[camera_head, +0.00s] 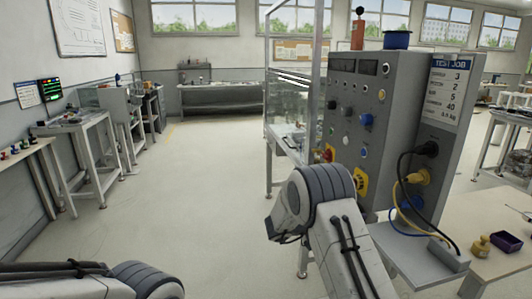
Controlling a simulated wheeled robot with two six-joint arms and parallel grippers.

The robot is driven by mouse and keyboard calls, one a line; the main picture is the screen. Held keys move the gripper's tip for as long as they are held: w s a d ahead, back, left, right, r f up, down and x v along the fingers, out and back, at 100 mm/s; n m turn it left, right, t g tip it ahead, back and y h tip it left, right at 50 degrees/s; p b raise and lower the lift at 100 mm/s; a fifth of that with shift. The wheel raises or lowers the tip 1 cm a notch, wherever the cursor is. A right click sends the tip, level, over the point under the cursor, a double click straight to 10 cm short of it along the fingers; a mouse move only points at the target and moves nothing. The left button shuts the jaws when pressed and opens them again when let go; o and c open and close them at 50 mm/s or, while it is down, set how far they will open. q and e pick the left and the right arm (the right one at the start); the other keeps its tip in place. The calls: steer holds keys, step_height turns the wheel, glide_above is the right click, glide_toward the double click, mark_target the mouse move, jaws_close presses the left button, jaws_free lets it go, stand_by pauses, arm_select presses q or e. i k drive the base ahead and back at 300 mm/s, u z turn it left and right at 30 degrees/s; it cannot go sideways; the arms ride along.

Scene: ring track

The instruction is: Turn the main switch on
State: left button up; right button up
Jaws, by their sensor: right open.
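A grey control cabinet (350,110) stands right of the middle, its front covered with knobs, buttons and small displays. Low on this front is a red and yellow switch (328,154), and to its right a yellow plate (361,181) partly hidden by my arm. I cannot read which one is labelled as the main switch. My right arm comes up from the bottom in front of the cabinet's lower part. My right gripper (284,236) is open, mostly hidden behind its own wrist, below and left of the yellow plate. My left arm shows at the bottom left, its gripper out of view.
Black, yellow and blue cables (408,200) hang from the cabinet's right side above a grey shelf (425,255). A job card (447,90) is on that side. A table with a purple box (507,243) is at the right. Workbenches line the left wall; the middle floor is clear.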

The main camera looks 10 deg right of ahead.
mark_target(328, 156)
steer(key=u, duration=0.3)
steer(key=i, duration=1.45)
steer(key=z, duration=0.45)
